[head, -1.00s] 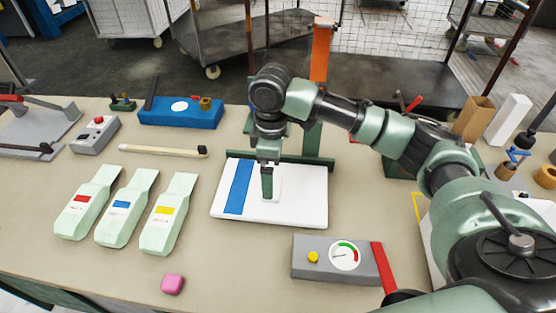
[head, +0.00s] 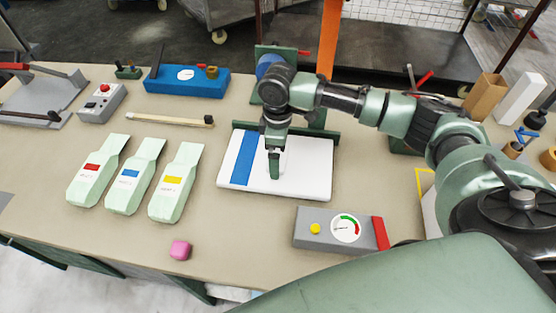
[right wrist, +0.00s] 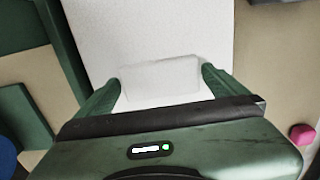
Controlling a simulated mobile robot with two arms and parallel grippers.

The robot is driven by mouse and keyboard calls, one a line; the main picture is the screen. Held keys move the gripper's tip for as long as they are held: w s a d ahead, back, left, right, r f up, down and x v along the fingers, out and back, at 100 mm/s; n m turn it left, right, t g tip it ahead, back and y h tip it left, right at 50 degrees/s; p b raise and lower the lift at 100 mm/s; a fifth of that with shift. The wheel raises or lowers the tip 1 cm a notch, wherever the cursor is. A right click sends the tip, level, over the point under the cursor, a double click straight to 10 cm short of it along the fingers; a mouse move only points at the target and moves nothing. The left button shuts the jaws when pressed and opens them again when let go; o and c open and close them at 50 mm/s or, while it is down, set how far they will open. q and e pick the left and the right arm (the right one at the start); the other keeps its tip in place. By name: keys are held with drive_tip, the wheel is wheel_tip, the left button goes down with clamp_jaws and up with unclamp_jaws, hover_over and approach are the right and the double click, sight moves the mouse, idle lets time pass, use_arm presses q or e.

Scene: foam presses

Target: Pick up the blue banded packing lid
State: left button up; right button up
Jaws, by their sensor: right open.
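The blue banded packing lid is a flat white slab (head: 307,170) with a blue stripe near its left side, lying on the table in the middle of the head view. In the right wrist view its white surface (right wrist: 150,30) fills the upper middle, with a raised white block (right wrist: 160,78) on it. My right gripper (head: 274,172) points down over the lid. In the right wrist view its open fingers (right wrist: 158,88) stand on either side of the block, with no clear grip on it. My left gripper is not in view.
A grey gauge box (head: 323,232) with a red end stands in front of the lid. Three pale green pouches (head: 122,190) lie to the left, a pink block (head: 180,250) near the front edge. A stick (head: 160,119) and a blue box (head: 190,80) are behind.

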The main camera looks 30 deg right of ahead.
drive_tip(key=c, duration=1.1)
drive_tip(key=shift+r, duration=0.1)
